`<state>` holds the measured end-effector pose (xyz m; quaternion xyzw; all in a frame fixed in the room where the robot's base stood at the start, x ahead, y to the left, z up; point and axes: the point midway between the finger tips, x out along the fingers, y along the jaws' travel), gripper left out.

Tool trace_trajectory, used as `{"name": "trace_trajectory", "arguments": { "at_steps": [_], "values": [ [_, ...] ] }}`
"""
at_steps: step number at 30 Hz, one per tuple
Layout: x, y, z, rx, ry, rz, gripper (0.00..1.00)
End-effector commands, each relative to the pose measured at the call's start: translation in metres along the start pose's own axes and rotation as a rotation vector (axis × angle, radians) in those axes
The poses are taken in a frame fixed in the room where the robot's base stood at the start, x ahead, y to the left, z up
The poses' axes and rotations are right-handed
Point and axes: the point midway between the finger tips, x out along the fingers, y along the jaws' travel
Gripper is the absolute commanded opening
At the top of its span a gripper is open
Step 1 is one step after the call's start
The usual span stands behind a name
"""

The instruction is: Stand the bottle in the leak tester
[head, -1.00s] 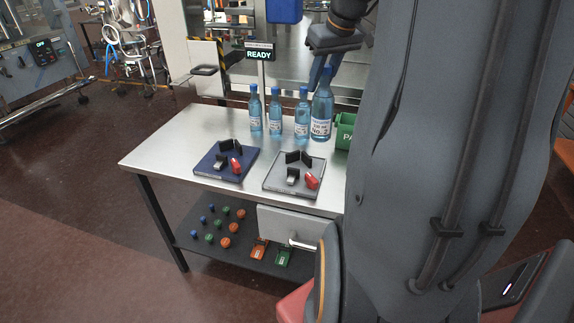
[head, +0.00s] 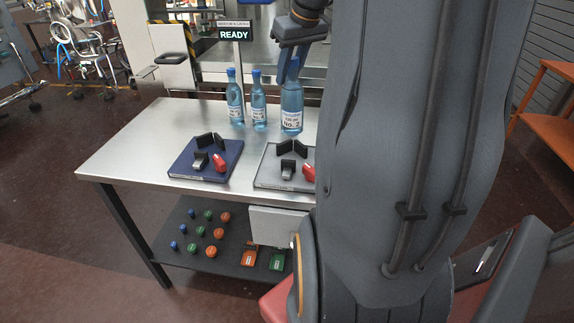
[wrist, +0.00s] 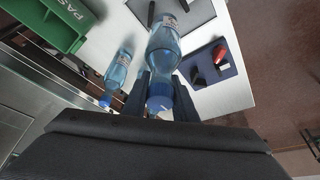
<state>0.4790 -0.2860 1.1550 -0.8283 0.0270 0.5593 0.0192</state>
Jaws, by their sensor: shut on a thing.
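A blue-tinted bottle (head: 291,118) with a white "No. 2" label stands upright at the back of the table. My gripper (head: 290,70) comes down from above and is shut on its upper part. The wrist view shows the held bottle (wrist: 163,52) between the fingers, blue cap toward the camera. I cannot tell whether its base touches the table. Two fixtures with black V-shaped guides and red clamps lie in front: a blue one (head: 184,172) at left and a grey one (head: 264,178) at right. Both look empty. I cannot tell which is the leak tester.
Two slimmer bottles (head: 235,105) (head: 258,108) stand left of the held one. Another bottle (wrist: 120,68) and a green bin (wrist: 50,22) show in the wrist view. A READY sign (head: 234,34) stands behind. The left tabletop (head: 130,155) is clear.

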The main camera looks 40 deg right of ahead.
Motion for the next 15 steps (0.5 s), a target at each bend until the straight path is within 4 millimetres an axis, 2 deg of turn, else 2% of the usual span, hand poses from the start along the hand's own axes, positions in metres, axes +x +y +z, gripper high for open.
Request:
{"name": "trace_trajectory", "arguments": {
  "at_steps": [5,15],
  "values": [
    [0.013,-0.002,0.003,-0.002,-0.001,-0.002,0.0],
    [0.059,-0.001,0.022,0.0,-0.001,-0.001,0.0]
  ]
}}
